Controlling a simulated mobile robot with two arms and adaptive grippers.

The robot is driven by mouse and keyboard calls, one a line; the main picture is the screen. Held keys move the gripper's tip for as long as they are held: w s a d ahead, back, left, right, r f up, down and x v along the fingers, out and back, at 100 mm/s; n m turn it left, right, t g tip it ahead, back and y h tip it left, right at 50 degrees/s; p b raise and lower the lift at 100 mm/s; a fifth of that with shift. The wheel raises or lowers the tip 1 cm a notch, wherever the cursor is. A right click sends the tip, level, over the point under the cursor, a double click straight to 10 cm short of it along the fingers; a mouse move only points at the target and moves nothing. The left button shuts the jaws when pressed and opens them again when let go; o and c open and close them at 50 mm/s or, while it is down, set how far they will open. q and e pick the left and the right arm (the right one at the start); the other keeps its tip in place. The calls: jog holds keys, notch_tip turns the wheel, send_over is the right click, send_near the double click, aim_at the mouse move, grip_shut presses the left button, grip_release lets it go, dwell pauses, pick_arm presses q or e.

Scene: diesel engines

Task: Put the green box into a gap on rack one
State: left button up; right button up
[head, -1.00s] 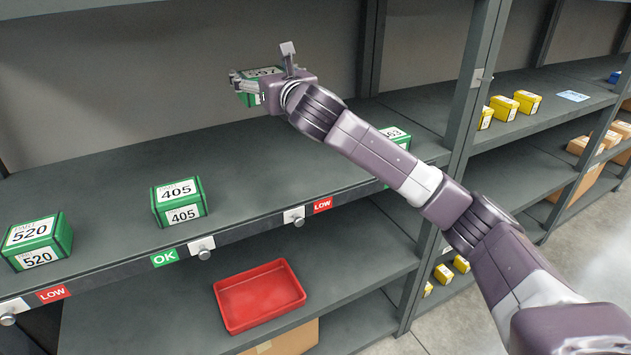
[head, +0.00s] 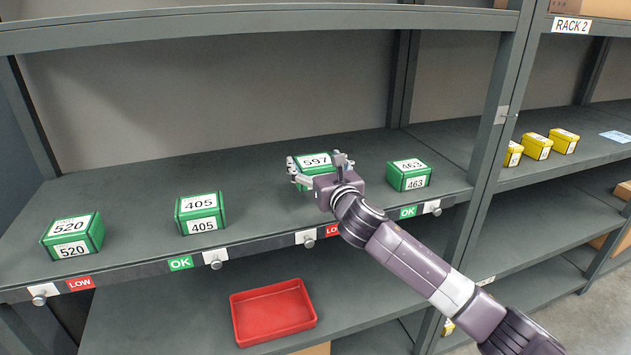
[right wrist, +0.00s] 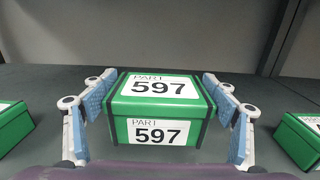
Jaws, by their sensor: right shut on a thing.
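The green box marked 597 (head: 314,159) is between the fingers of my right gripper (head: 317,170), which is shut on its two sides. In the right wrist view the box (right wrist: 158,108) looks level, its labels facing me. It is at the shelf (head: 255,215) of rack one, in the space between the green boxes marked 405 (head: 201,214) and 463 (head: 409,176), touching neither. I cannot tell whether its underside rests on the shelf. My gripper and wrist hide part of its lower front. My left gripper is not in view.
A green box marked 520 (head: 73,236) stands at the shelf's left. The front edge carries LOW and OK tags and small knobs. A red tray (head: 272,312) lies on the shelf below. A post (head: 490,130) separates rack two, with yellow boxes (head: 537,147), at right.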

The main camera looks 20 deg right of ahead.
jog(key=shift+s+f, duration=0.1)
jog(key=shift+f, duration=0.35)
jog(key=f, duration=0.4)
jog(key=shift+a, duration=0.2)
jog(key=shift+d+f, duration=0.15)
jog(key=shift+f, duration=0.3)
jog(key=o, duration=1.6)
jog(key=shift+f, duration=0.15)
jog(key=shift+o, duration=0.2)
jog(key=s+b, duration=0.2)
jog(key=s, duration=1)
jog(key=shift+d, duration=0.15)
jog(key=shift+w, duration=0.1)
